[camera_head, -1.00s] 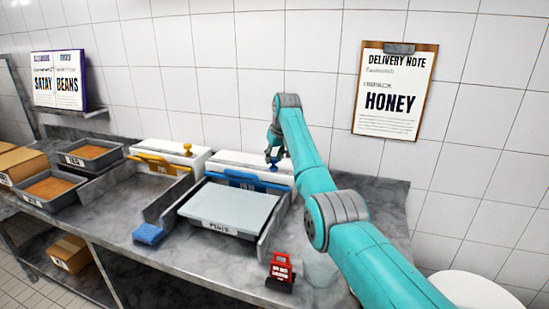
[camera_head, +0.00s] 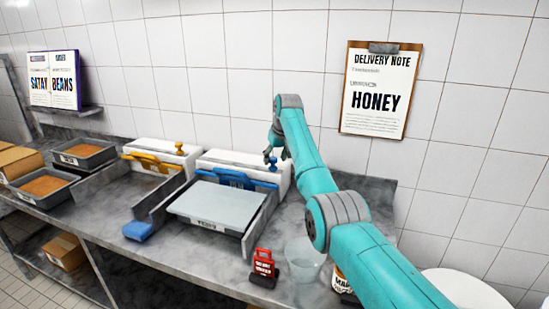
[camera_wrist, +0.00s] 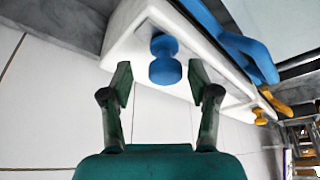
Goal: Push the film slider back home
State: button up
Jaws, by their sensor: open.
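The film slider appears to be the blue knob (camera_head: 273,168) on the right-hand white dispenser box (camera_head: 232,161), which has a blue bar (camera_head: 237,179) along its front. In the wrist view the blue knob (camera_wrist: 164,60) stands out from the white box (camera_wrist: 138,40), near its end. My gripper (camera_head: 273,156) is at the right part of this box, close to the knob. In the wrist view my gripper (camera_wrist: 162,82) is open, with a fingertip on either side of the knob's near end. I cannot tell whether a finger touches the knob.
A second white dispenser with a yellow knob (camera_head: 179,148) and yellow bar (camera_head: 154,163) stands to the left. A covered tray (camera_head: 218,204), a blue sponge (camera_head: 138,230), a red device (camera_head: 263,265) and a clear bowl (camera_head: 304,260) are on the counter. The tiled wall is close behind.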

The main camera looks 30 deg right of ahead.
jog(key=shift+r, duration=0.1)
jog(key=v, duration=1.1)
jog(key=shift+r, duration=0.4)
jog(key=shift+s+a+f, duration=0.1)
